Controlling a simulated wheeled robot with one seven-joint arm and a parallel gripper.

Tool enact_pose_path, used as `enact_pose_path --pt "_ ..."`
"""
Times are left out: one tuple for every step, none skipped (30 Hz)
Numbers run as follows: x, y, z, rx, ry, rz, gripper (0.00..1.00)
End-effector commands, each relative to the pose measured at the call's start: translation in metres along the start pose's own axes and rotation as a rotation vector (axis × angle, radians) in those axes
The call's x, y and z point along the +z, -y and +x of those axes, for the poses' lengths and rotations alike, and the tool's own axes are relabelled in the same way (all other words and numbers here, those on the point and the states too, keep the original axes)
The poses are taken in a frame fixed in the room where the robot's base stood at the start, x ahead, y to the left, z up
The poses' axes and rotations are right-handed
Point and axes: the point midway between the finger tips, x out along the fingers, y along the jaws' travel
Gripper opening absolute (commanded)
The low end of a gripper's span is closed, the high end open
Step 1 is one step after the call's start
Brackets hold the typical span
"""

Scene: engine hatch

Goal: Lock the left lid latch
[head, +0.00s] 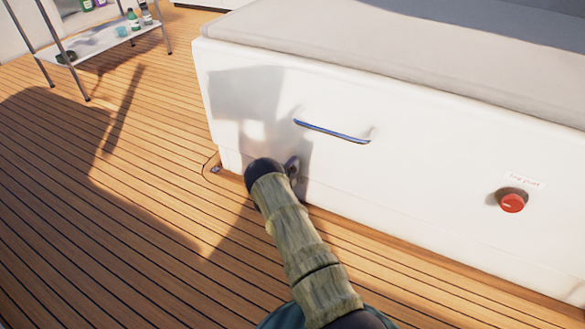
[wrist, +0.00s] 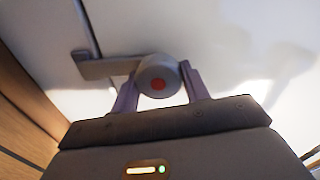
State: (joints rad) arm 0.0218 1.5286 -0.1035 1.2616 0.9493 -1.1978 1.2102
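The left lid latch (wrist: 108,68) shows in the wrist view as a grey round knob with a red dot and a flat arm pointing left across a dark seam in the white panel. My gripper (wrist: 159,72) has one finger on each side of the knob, and no clear gap shows between fingers and knob. In the head view only a small part of my gripper (head: 292,168) shows, low at the left part of the white hatch box (head: 420,160). My own arm hides the latch there.
A blue-and-metal bar handle (head: 332,131) is on the box front above my gripper. A red round knob (head: 512,203) with a small label sits farther right. A metal shelf (head: 105,42) with bottles stands at the upper left. The plank floor (head: 110,230) at left is clear.

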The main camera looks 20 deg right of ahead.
Motion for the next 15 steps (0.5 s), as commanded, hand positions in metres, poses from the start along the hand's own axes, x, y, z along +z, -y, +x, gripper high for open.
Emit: enact_pose_path --pt "-0.0017 -0.0034 -0.0002 0.006 -0.003 -0.002 0.55" --pt "-0.0016 -0.0033 -0.0002 0.006 -0.002 -0.002 0.60" --pt "-0.0014 -0.0030 -0.0002 0.005 -0.002 -0.002 0.65" --pt "-0.0012 -0.0026 -0.0002 0.005 -0.002 -0.002 0.65" --pt "-0.0010 -0.0023 -0.0002 0.004 -0.001 -0.002 0.65" --pt "-0.0007 -0.0019 -0.0002 0.004 -0.001 -0.002 0.65" --pt "-0.0006 -0.0017 -0.0002 0.003 -0.001 -0.002 0.65" --pt "-0.0005 -0.0015 -0.0003 0.003 -0.001 -0.002 0.65" --pt "-0.0003 -0.0013 -0.0003 0.002 0.000 -0.002 0.65" --pt "-0.0002 -0.0011 -0.0003 0.002 0.000 -0.002 0.65" --pt "-0.0001 -0.0008 -0.0006 0.002 0.000 -0.002 0.65" --pt "0.0000 -0.0005 -0.0015 0.002 0.000 -0.002 0.65" --pt "0.0001 -0.0001 -0.0026 0.002 0.000 -0.002 0.65" --pt "0.0001 0.0002 -0.0042 0.002 0.001 -0.002 0.65" --pt "0.0001 0.0005 -0.0072 0.003 0.001 -0.003 0.65"
